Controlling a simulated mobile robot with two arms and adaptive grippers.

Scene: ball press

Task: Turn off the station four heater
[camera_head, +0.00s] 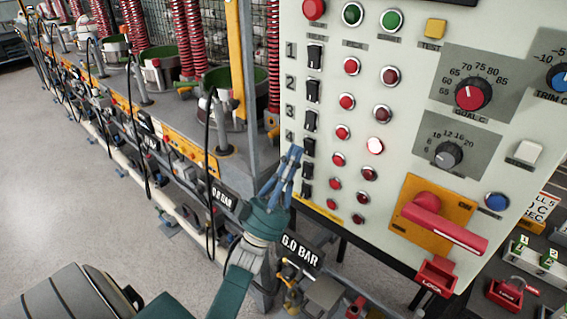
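The white control panel (440,20) fills the right of the view. It has a column of black rocker switches beside numbers; the station four switch (309,147) is beside the "4", which is partly hidden by my fingers. Two red lamps follow in that row, a left one (338,159) and a right one (370,173). My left gripper (296,151) is at the panel's left edge, its blue fingers close together and pointing up beside the fourth switch. It seems empty; I cannot tell whether it touches the switch. My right gripper is out of view.
The third-row right lamp (375,145) glows bright. A red lever (450,228) sticks out at lower right, with knobs (471,94) above. A row of press stations with red springs (192,45) runs left behind the arm. Grey floor (90,220) is open at left.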

